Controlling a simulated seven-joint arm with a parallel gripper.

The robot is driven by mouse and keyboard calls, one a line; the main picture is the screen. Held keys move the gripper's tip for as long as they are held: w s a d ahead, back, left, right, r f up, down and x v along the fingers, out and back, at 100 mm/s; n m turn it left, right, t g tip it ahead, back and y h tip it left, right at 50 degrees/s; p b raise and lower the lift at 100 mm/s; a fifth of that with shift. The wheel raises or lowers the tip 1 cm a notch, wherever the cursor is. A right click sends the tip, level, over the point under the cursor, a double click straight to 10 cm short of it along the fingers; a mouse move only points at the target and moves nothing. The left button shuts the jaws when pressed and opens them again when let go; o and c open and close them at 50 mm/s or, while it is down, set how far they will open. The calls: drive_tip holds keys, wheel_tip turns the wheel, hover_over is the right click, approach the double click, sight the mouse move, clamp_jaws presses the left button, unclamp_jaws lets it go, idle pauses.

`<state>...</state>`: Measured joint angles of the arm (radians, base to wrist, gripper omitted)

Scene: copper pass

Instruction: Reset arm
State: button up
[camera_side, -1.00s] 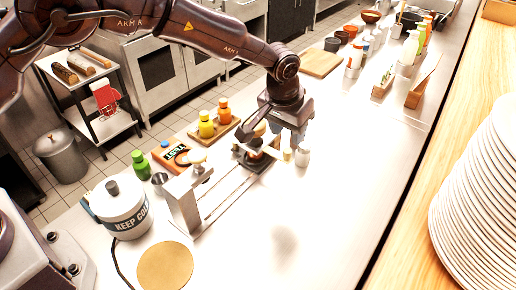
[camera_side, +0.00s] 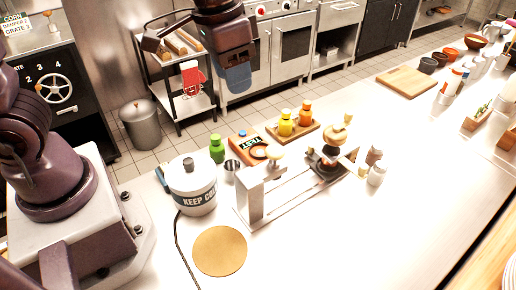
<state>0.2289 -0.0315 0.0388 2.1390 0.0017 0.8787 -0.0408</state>
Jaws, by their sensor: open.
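My gripper (camera_side: 238,78) hangs high at the upper middle of the side view, in front of the back counter and the wheeled shelf. It is open, and nothing shows between its fingers. It is well clear of the counter and of the objects on it. Below and to the right of it, a metal press-like fixture (camera_side: 251,200) with rails stands on the counter. A dark holder (camera_side: 327,166) with a wooden-knobbed part (camera_side: 336,137) sits at the far end of its rails.
A white "KEEP CO..." pot (camera_side: 192,190), a round tan board (camera_side: 219,251), a green bottle (camera_side: 217,150), and yellow (camera_side: 286,124) and orange (camera_side: 305,113) bottles stand around the fixture. White and brown shakers (camera_side: 377,174) stand at its right. The counter's front (camera_side: 370,235) is bare.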

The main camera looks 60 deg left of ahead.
drive_tip(key=s+a+r+n+t, duration=0.1)
drive_tip(key=s+a+r+t, duration=0.2)
drive_tip(key=s+a+r, duration=0.3)
drive_tip(key=shift+s+n+t, duration=0.4)
drive_tip(key=shift+s, duration=2.35)
